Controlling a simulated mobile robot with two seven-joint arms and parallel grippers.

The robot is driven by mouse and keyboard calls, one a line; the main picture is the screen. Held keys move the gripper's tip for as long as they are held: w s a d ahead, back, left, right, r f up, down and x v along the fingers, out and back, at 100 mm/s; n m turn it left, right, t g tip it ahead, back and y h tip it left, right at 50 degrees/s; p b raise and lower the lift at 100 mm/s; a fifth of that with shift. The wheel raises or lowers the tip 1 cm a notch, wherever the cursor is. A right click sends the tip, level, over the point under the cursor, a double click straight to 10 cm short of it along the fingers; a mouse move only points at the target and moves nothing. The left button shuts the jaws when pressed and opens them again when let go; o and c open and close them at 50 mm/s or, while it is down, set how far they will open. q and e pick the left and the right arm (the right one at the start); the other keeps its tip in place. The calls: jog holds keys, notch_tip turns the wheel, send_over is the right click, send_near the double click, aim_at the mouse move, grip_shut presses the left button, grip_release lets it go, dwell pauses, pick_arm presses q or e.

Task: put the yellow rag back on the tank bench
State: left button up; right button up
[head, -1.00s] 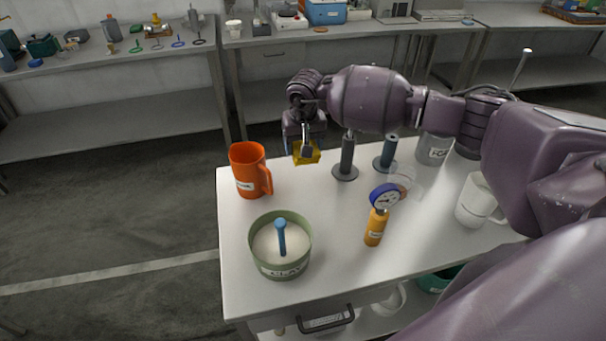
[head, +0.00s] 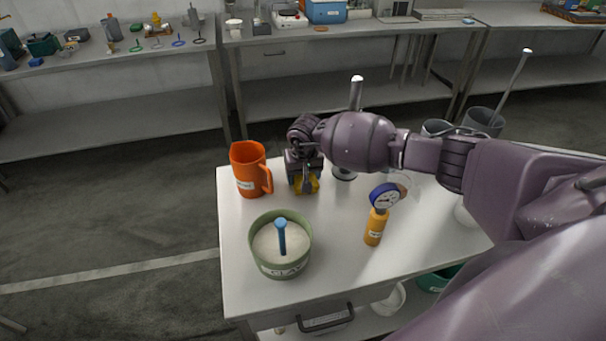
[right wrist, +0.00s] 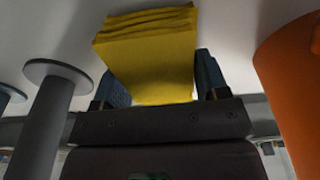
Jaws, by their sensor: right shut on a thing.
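The yellow rag (head: 305,184) is folded and held in my right gripper (head: 304,188), low over the white tank bench (head: 330,225), between the orange jug (head: 249,169) and a dark post. In the right wrist view the rag (right wrist: 150,52) sits between the two fingers of the gripper (right wrist: 160,85), which is shut on it. The rag's far end lies close to the white bench top; I cannot tell for certain whether it touches. My left gripper is not in view.
The orange jug also stands close beside the rag in the right wrist view (right wrist: 295,80). A post with a round end (right wrist: 45,110) is on the other side. A green tub (head: 281,262) and an orange bottle with a gauge (head: 376,226) stand nearer.

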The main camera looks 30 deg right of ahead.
jog(key=shift+f, duration=0.15)
jog(key=o, duration=0.8)
jog(key=shift+o, duration=0.2)
notch_tip(320, 180, up, 12)
jog(key=s, duration=0.1)
jog(key=shift+s+a, duration=0.2)
jog(key=shift+s, duration=0.15)
